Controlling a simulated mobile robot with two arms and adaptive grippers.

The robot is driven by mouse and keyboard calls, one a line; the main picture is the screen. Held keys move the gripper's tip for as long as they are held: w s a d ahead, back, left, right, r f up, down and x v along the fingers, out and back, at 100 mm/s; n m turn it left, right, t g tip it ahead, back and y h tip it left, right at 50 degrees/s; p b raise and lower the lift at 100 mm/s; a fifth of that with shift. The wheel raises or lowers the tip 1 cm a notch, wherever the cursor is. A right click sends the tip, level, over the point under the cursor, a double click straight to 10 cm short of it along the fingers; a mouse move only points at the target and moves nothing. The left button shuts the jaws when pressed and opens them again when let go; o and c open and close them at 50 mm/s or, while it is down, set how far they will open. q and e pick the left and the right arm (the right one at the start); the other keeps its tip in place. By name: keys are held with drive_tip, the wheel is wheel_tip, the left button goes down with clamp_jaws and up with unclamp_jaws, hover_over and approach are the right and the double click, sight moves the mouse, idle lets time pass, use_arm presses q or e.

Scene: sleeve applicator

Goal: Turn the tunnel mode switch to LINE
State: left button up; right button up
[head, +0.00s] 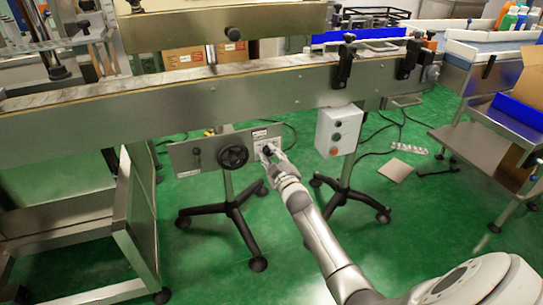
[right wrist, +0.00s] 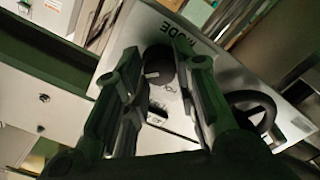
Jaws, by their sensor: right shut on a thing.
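The tunnel mode switch is a black round knob (right wrist: 158,66) with a pale pointer mark, on a light panel labelled MODE (right wrist: 192,32) in the right wrist view. My right gripper (head: 268,151) reaches the right end of the panel in the head view, and its fingers (right wrist: 158,85) are shut on the knob, one on each side. The fingers hide part of the knob and the position lettering, so I cannot read which position it points to. My left gripper is not in view.
A black handwheel (head: 233,156) and a small lever (head: 196,157) sit left of the knob on the same panel (head: 215,146). A grey control box (head: 338,131) with buttons stands close on the right. The conveyor (head: 180,113) runs above. Wheeled stands are below.

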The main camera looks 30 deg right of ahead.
drive_tip(key=shift+f, duration=0.1)
drive_tip(key=o, duration=1)
drive_tip(key=shift+o, duration=0.2)
drive_tip(key=shift+s, duration=0.1)
drive_tip(key=v, duration=1.2)
drive_tip(key=shift+a, duration=0.15)
